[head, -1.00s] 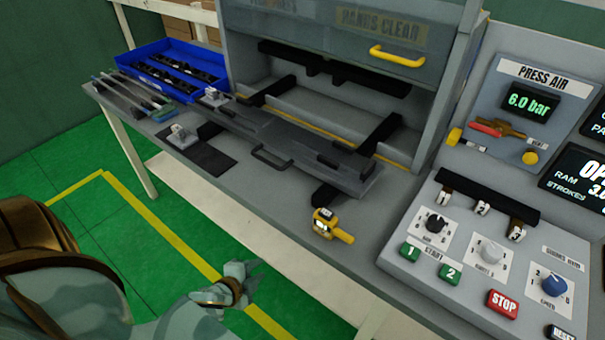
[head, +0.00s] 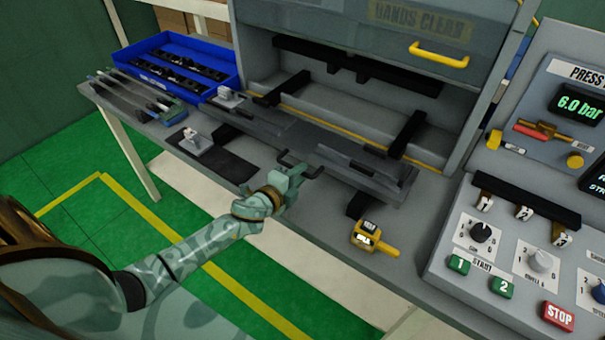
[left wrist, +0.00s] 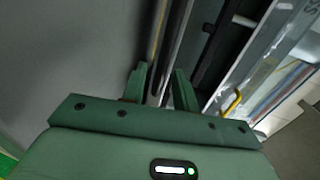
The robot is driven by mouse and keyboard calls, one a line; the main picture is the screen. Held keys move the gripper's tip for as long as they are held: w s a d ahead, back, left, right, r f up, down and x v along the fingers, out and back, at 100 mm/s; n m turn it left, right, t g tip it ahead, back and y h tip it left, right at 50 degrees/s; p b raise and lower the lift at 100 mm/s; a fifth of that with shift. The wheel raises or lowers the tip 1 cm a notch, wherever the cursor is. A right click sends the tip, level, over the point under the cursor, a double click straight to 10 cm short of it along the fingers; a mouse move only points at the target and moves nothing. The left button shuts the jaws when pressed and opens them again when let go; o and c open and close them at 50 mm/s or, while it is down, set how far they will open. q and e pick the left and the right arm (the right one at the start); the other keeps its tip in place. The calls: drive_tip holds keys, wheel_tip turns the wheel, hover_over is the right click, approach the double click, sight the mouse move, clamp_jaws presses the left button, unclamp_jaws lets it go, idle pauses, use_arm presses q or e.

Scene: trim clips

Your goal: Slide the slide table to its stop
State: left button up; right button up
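The slide table (head: 305,142) is a long grey plate in front of the press opening, standing out toward me. A black bar handle (head: 284,157) sits on its front edge. My left gripper (head: 306,172) is at this handle and hides part of it. In the left wrist view my two fingers (left wrist: 160,88) stand apart with a bar-like edge between them; I see no clear finger contact. My right gripper is not in view.
A yellow handheld device (head: 374,238) lies on the bench right of the handle. A blue bin (head: 232,80) with black clips stands at the back left. The control panel (head: 535,255) is at the right. The press guard has a yellow handle (head: 438,55).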

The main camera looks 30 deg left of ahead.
use_arm(q)
drive_tip(key=shift+x, duration=1.05)
drive_tip(key=shift+d, duration=0.1)
drive_tip(key=shift+c, duration=0.6)
clamp_jaws()
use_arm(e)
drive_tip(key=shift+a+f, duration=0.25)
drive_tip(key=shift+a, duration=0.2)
